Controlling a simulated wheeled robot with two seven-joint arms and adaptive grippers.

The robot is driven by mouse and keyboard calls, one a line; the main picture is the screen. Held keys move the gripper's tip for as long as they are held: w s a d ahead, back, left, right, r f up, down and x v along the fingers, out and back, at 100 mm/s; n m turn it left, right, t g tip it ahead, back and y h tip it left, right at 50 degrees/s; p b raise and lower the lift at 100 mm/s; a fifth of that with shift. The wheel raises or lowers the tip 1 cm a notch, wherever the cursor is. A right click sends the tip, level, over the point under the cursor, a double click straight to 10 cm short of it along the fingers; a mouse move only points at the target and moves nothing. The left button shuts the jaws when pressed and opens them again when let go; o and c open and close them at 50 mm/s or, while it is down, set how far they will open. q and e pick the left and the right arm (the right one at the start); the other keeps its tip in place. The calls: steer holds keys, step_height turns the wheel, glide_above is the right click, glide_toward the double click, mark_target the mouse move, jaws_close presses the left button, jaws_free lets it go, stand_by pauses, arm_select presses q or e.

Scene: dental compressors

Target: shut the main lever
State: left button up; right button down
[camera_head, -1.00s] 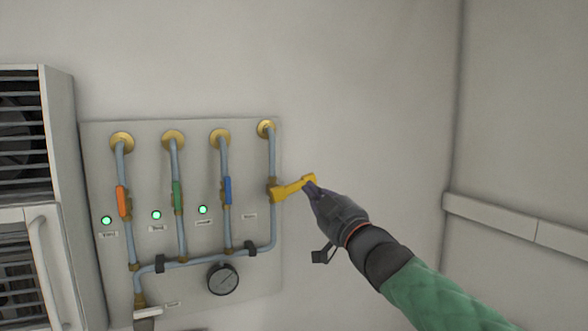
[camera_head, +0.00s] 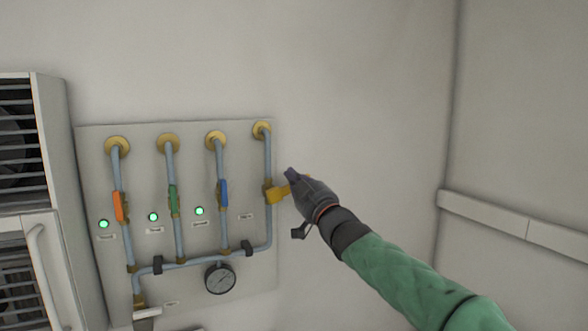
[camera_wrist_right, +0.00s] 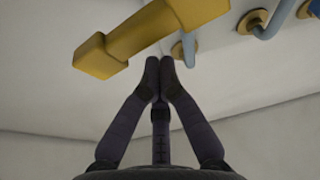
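The main lever is the yellow handle (camera_head: 277,194) on the rightmost pipe of the wall panel. It sticks out to the right, across the upright pipe. My right gripper (camera_head: 290,173) is in front of the lever's outer part and hides much of it, its tips just above the handle. In the right wrist view the yellow lever (camera_wrist_right: 130,42) crosses above the fingertips (camera_wrist_right: 166,65). The fingers are together with nothing between them. I cannot tell whether they touch the lever. My left gripper is not in view.
The panel (camera_head: 257,240) also carries orange (camera_head: 118,206), green (camera_head: 174,198) and blue (camera_head: 223,193) handles, all along their pipes. Several green lights are lit. A gauge (camera_head: 220,279) sits below. A louvred cabinet (camera_head: 55,170) stands at left. The wall right of the panel is clear.

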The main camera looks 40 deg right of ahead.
steer(key=shift+s+d+f, duration=0.1)
steer(key=shift+d+f, duration=0.05)
steer(key=shift+f, duration=0.3)
steer(key=m+b, duration=0.1)
steer(key=b, duration=0.1)
steer(key=f+m+h+b, duration=0.1)
steer(key=b, duration=0.1)
steer(key=d+m+b, duration=0.1)
steer(key=b, duration=0.1)
steer(key=shift+s+f+h, duration=0.1)
steer(key=shift+f+h, duration=0.2)
steer(key=shift+r, duration=0.1)
step_height(320, 180, up, 4)
steer(key=p, duration=0.3)
steer(key=b+v, duration=0.4)
steer(key=v, duration=0.6)
steer(key=shift+a+b, duration=0.2)
steer(key=shift+b, duration=0.1)
